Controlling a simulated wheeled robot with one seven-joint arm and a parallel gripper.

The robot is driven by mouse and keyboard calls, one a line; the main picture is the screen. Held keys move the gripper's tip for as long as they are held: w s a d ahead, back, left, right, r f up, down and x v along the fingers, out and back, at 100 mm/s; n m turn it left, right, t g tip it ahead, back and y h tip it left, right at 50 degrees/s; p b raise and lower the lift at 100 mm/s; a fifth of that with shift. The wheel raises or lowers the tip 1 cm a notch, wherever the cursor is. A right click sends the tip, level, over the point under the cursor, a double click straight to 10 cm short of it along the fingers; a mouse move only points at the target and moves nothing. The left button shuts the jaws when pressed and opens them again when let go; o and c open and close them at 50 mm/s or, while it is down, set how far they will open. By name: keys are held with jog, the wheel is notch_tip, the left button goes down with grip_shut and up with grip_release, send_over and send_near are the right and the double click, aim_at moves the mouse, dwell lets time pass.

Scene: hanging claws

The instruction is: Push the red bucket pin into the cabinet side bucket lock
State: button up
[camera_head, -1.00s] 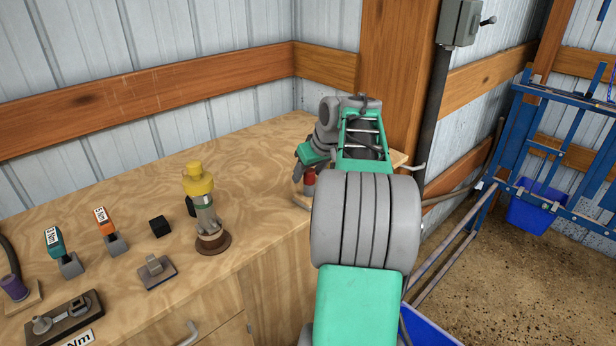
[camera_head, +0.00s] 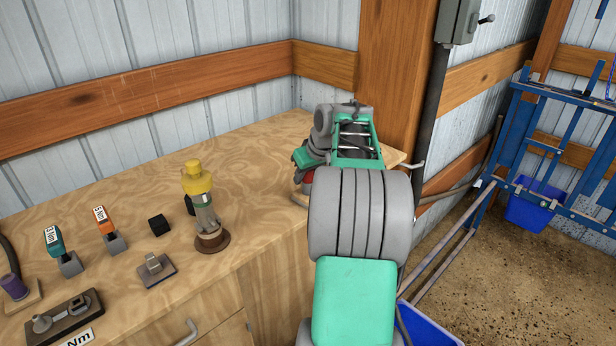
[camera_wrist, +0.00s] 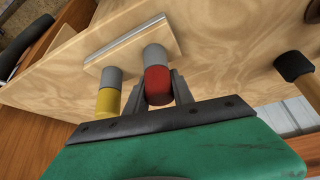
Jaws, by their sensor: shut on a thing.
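The red bucket pin (camera_wrist: 157,88) is between the two dark fingers of my gripper (camera_wrist: 160,80) in the wrist view. My gripper is shut on its red part. The pin's grey upper part (camera_wrist: 155,56) meets a pale plate with a metal edge (camera_wrist: 133,44) on the wooden cabinet side. A yellow pin (camera_wrist: 107,101) with a grey end stands beside it on the same plate. How deep the red pin sits is hidden. In the head view a bit of red (camera_head: 308,177) shows by my gripper, and my arm hides the rest.
A yellow-topped figure (camera_head: 204,205) stands on the wooden bench (camera_head: 120,215) left of my arm. Several tools and small blocks lie further left. Blue racks (camera_head: 560,150) and blue bins (camera_head: 532,208) are at right. A dark-headed fitting (camera_wrist: 294,66) juts out at right in the wrist view.

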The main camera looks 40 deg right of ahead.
grip_shut()
jog(key=shift+r, duration=0.55)
notch_tip(320, 180, up, 3)
jog(key=shift+s+a+f, duration=0.1)
jog(key=shift+a+f, duration=0.05)
jog(key=s+a+r+b, duration=0.1)
jog(key=s+a+r, duration=0.7)
jog(key=a+r, duration=0.1)
jog(key=shift+s+a+r, duration=0.15)
jog(key=shift+a, duration=0.75)
jog(key=shift+o, duration=2.3)
grip_release()
grip_shut()
